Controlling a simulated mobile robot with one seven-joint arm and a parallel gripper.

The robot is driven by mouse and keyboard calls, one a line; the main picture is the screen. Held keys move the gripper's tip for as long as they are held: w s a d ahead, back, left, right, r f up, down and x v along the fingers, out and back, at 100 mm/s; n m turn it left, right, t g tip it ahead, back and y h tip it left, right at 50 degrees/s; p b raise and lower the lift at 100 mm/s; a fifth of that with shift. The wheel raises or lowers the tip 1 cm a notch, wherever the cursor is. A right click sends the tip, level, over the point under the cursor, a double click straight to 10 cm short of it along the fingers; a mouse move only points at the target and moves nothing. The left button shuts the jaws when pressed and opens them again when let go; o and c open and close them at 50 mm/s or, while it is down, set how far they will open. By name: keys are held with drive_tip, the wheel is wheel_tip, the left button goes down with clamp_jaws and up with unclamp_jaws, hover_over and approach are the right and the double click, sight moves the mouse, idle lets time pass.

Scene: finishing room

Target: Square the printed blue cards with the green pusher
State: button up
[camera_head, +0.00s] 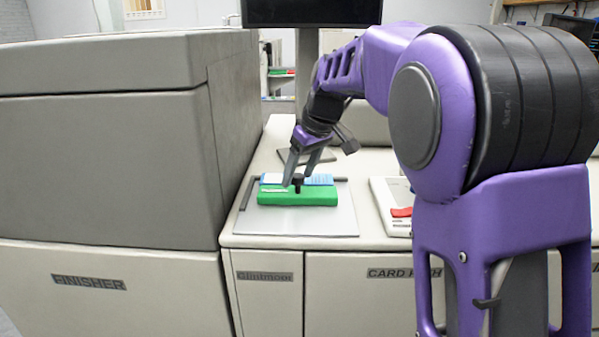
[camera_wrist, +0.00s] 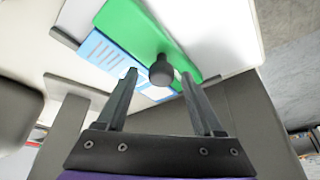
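The green pusher (camera_head: 325,196) is a flat green block with a black knob on top, lying on a light grey board (camera_head: 300,225). The knob (camera_wrist: 162,72) shows in the wrist view, as does the pusher (camera_wrist: 128,22). The printed blue cards (camera_head: 320,180) lie along the pusher's far side; part of them (camera_wrist: 100,50) shows in the wrist view. My gripper (camera_head: 294,181) points down at the knob. In the wrist view, my gripper (camera_wrist: 158,76) has its fingers apart, with the knob between or just beyond the tips; contact cannot be told.
A dark fence (camera_head: 246,193) stands at the board's left, and another runs behind the cards. The large grey finisher (camera_head: 110,150) walls off the left. A red object (camera_head: 402,212) lies on a pale unit at right. The board's front is clear.

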drive_tip(key=p+v, duration=0.2)
drive_tip(key=v, duration=1.5)
drive_tip(key=shift+r, duration=0.25)
